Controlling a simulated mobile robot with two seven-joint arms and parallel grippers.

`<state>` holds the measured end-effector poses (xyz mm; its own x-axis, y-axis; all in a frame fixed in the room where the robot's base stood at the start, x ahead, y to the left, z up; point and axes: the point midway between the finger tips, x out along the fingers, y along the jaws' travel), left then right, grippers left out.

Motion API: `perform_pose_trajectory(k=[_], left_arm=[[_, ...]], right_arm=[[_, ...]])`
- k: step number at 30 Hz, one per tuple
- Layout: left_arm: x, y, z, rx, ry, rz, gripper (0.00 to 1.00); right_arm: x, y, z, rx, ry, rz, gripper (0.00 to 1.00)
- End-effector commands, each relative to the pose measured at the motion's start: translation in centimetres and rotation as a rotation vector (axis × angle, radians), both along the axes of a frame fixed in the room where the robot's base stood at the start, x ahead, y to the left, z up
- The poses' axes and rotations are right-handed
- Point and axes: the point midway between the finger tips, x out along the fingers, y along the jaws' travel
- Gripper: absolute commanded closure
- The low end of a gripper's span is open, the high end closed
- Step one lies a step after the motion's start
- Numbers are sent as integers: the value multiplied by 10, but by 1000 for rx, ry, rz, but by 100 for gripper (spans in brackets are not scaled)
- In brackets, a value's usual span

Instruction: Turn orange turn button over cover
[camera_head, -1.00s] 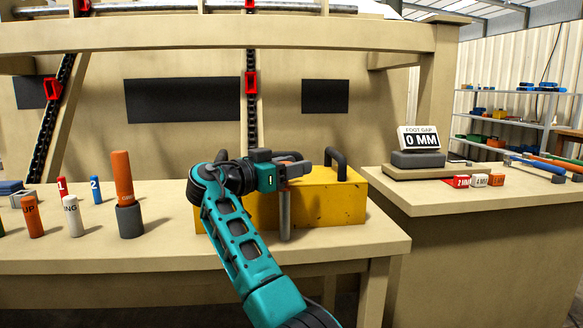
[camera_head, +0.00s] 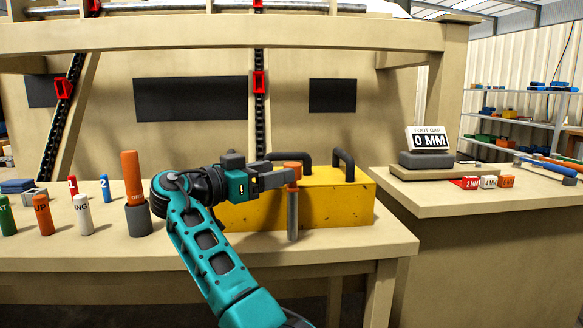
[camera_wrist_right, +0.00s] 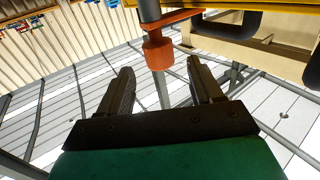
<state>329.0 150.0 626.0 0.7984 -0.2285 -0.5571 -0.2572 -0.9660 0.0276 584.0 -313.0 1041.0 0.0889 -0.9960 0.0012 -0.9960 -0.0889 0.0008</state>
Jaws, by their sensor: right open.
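The orange turn button (camera_head: 292,170) sits on top of a grey post (camera_head: 292,215) at the table's front, before the yellow cover (camera_head: 340,205) with its black handles. My right gripper (camera_head: 282,180) points right, at the button from its left side. In the right wrist view the orange button (camera_wrist_right: 157,52) shows around the post, with an orange arm reaching toward the yellow cover. The open fingers (camera_wrist_right: 160,75) lie on either side of the button's line, with the button at or just beyond their tips. Contact cannot be told. My left gripper is not in view.
Several labelled cylinders, including a white one (camera_head: 82,213) and an orange one in a grey holder (camera_head: 137,220), stand at the left. A side table (camera_head: 470,200) at the right carries a foot gap display (camera_head: 430,138) and small blocks (camera_head: 488,182).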

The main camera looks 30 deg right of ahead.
Motion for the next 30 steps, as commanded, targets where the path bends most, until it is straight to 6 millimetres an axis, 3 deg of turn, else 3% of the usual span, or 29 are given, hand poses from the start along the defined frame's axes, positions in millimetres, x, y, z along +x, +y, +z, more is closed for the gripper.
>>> perform_pose_trajectory(k=[3, 9, 30], left_arm=[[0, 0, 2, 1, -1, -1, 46], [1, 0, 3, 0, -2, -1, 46], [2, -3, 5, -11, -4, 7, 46]], right_arm=[[-2, 25, 1, 1, 0, 2, 35], [-4, 48, 0, 1, 1, 0, 35], [-5, 53, 0, 0, -1, -1, 35]])
